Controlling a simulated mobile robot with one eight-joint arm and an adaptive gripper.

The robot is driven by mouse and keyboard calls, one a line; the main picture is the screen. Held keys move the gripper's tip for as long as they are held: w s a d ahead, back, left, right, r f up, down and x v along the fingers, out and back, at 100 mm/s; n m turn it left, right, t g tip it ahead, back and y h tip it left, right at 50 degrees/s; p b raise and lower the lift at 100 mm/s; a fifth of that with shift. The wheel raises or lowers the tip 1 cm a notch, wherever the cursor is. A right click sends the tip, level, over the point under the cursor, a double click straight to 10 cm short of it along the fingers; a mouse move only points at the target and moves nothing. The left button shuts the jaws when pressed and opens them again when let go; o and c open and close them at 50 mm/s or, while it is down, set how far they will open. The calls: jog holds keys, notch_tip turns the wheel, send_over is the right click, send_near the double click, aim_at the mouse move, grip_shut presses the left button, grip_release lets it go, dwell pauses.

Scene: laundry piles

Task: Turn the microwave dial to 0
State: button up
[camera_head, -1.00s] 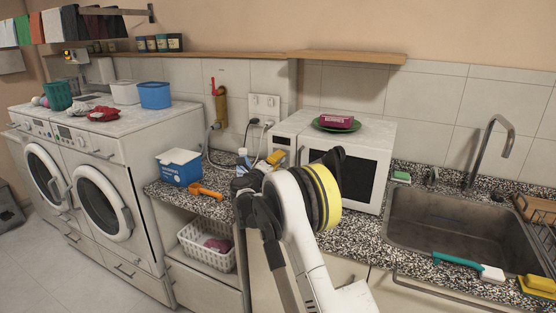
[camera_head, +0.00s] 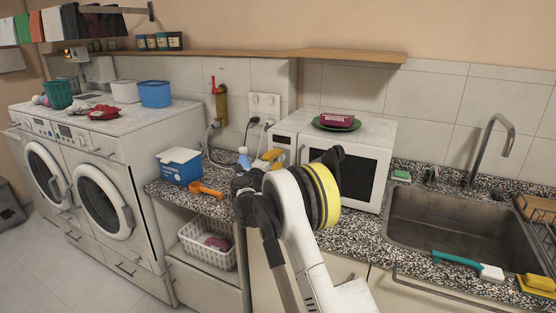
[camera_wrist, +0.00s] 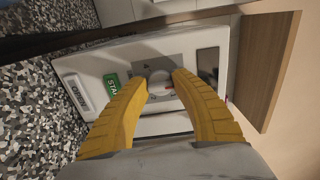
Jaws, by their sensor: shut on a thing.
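The white microwave (camera_head: 287,122) stands on the speckled counter. In the wrist view its control panel (camera_wrist: 101,62) appears turned sideways, with a green START button (camera_wrist: 111,84). The round grey dial (camera_wrist: 158,82) sits between the tips of my yellow-fingered gripper (camera_wrist: 163,83). My gripper is shut on the dial, one finger on each side. A small red mark shows on the dial near the right fingertip. In the head view my gripper (camera_head: 270,158) is at the microwave's left front, and my arm hides the dial.
A green plate (camera_head: 320,125) with a dark red package (camera_head: 338,119) lies on the microwave. A blue-and-white box (camera_head: 178,168) and an orange tool (camera_head: 206,190) lie left of my gripper. The sink (camera_head: 410,236) is to the right. A wooden shelf (camera_head: 350,56) hangs above.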

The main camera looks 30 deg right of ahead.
jog(key=o, duration=1.2)
jog(key=shift+d, duration=0.1)
jog(key=v, duration=1.2)
jog(key=shift+r, duration=0.1)
